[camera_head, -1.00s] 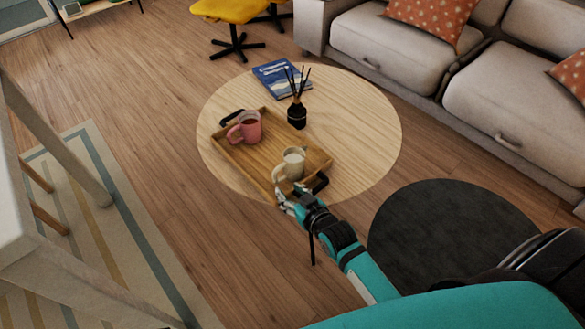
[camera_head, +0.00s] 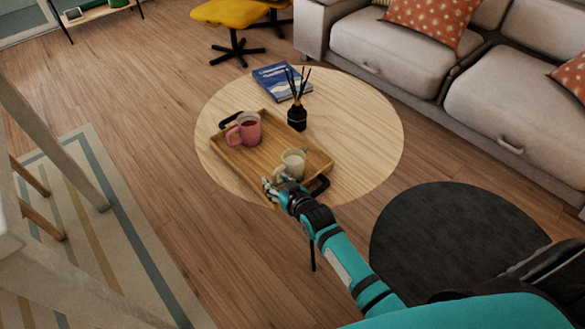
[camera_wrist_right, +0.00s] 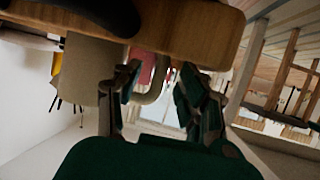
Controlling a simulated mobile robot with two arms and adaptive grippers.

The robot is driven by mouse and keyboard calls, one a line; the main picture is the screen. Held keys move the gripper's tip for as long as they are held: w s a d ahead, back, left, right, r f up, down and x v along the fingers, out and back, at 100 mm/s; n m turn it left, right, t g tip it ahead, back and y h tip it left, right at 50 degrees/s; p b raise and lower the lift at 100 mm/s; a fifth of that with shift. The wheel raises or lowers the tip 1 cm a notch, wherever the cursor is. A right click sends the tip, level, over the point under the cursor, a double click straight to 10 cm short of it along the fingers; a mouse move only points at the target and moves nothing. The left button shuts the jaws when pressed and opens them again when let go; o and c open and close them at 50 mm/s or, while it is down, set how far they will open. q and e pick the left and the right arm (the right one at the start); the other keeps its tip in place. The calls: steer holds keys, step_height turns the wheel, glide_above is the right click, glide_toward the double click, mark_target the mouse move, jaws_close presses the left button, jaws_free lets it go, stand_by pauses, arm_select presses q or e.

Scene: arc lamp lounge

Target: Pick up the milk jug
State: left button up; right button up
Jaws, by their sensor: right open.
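The cream milk jug (camera_head: 293,161) stands upright on the near right part of the wooden tray (camera_head: 245,167), with its handle toward the lower left. My right gripper (camera_head: 270,187) is at the tray's near edge, just below the jug in the head view. In the right wrist view the jug (camera_wrist_right: 84,66) is upside down at the left, and its curved handle (camera_wrist_right: 155,88) shows between the spread fingers of my right gripper (camera_wrist_right: 160,98). The fingers are open; I cannot tell whether they touch the handle. My left gripper is out of view.
A pink mug (camera_head: 250,129) stands on the tray's far left. Beyond it, a reed diffuser (camera_head: 297,118) and a blue book (camera_head: 281,81) are on the round table (camera_head: 360,130). A dark round pouf (camera_head: 450,240) is at right, a sofa (camera_head: 395,45) behind.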

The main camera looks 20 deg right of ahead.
jaws_close()
stand_by(0.3)
steer(key=shift+r, duration=0.2)
